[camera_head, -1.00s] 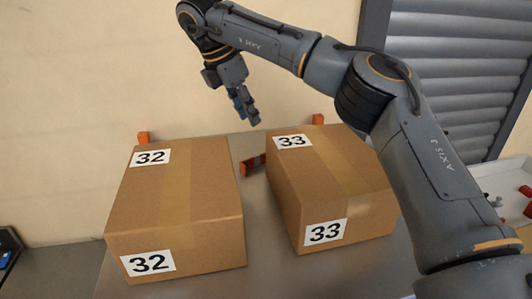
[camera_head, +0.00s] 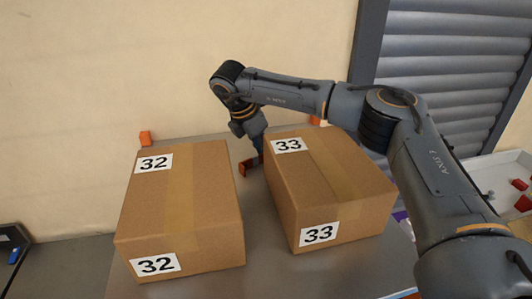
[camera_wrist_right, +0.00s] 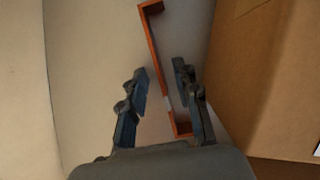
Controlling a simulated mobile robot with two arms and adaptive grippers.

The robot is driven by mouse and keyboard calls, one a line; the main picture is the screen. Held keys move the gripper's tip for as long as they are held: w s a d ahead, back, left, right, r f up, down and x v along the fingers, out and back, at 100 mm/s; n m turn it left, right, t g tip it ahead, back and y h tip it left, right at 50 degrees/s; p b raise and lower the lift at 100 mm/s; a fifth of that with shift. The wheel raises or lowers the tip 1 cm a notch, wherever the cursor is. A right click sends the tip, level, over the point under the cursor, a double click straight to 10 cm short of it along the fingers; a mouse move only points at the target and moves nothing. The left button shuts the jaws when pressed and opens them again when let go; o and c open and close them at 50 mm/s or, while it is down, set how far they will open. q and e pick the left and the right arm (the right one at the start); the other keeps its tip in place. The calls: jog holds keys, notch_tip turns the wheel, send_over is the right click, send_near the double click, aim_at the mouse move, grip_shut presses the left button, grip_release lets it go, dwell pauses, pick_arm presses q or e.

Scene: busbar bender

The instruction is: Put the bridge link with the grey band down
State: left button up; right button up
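The bridge link (camera_wrist_right: 154,45) is an orange-copper bar with bent ends. In the right wrist view it lies on the grey surface, with a small grey band (camera_wrist_right: 168,103) near its lower end. My right gripper (camera_wrist_right: 159,70) is open, its two blue-grey fingers on either side of the link, and the right finger is closer to it. I cannot tell whether either finger touches it. In the head view part of the link (camera_head: 246,168) shows between the two boxes, beside my right gripper (camera_head: 258,148), whose tips are partly hidden by box 33. My left gripper is not in view.
Cardboard box 32 (camera_head: 185,210) stands left of the gap and box 33 (camera_head: 335,190) right of it, leaving little room. Orange pieces show behind box 32 (camera_head: 145,138) and box 33 (camera_head: 314,120). A white tray (camera_head: 492,175) with red parts is at the right.

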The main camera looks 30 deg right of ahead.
jog(key=shift+a, duration=0.15)
grip_shut()
jog(key=shift+r, duration=0.1)
